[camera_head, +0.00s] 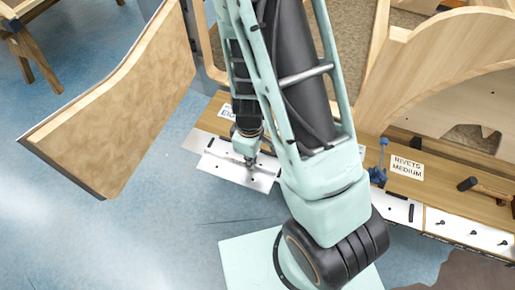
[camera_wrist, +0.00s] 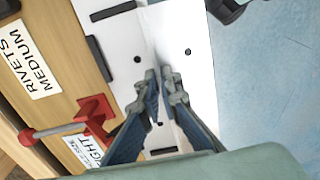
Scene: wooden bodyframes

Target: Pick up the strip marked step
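A pale metal strip (camera_head: 228,172) with dark holes lies along the front of the wooden bench and juts out over its edge. In the wrist view the strip (camera_wrist: 195,95) runs lengthwise with a raised edge along its middle. I can read no "step" mark on it. My gripper (camera_head: 250,160) points down at the strip. In the wrist view its fingertips (camera_wrist: 161,84) are nearly together, one on each side of the raised edge, and appear to pinch it. My arm hides the strip's right part in the head view.
The bench carries a "RIVETS MEDIUM" label (camera_head: 407,168), a blue clamp (camera_head: 379,170) and a hammer (camera_head: 485,190). A red clamp (camera_wrist: 85,115) is close to my gripper in the wrist view. A curved wooden panel (camera_head: 120,110) stands at left. Blue floor in front is open.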

